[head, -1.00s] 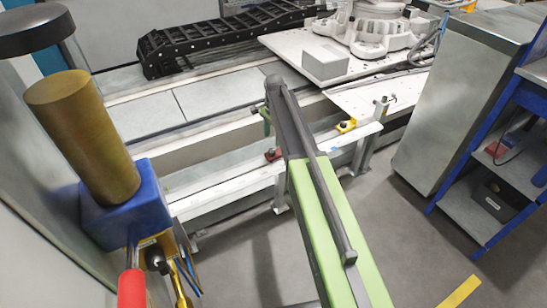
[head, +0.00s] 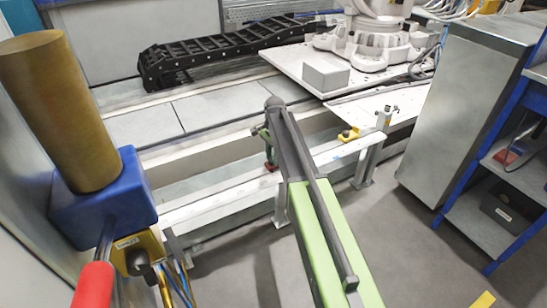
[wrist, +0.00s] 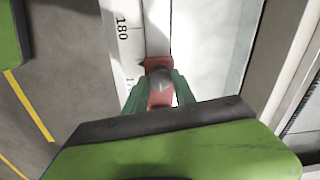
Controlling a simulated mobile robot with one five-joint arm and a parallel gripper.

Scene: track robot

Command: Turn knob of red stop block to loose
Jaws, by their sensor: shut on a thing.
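The red stop block (wrist: 160,64) sits on the white rail with a printed scale in the wrist view. Its dark round knob (wrist: 160,80) faces the camera. My gripper (wrist: 160,88) has its two dark green fingers on either side of the knob and is shut on it. In the head view the red stop block (head: 272,168) shows only as a small patch below my gripper (head: 269,156). The knob cannot be made out there. Its turned position cannot be read.
A black cable chain (head: 220,50) and a white robot base (head: 378,42) lie behind. A grey cabinet (head: 460,110) stands at right. The grey floor (head: 390,230) in front is clear.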

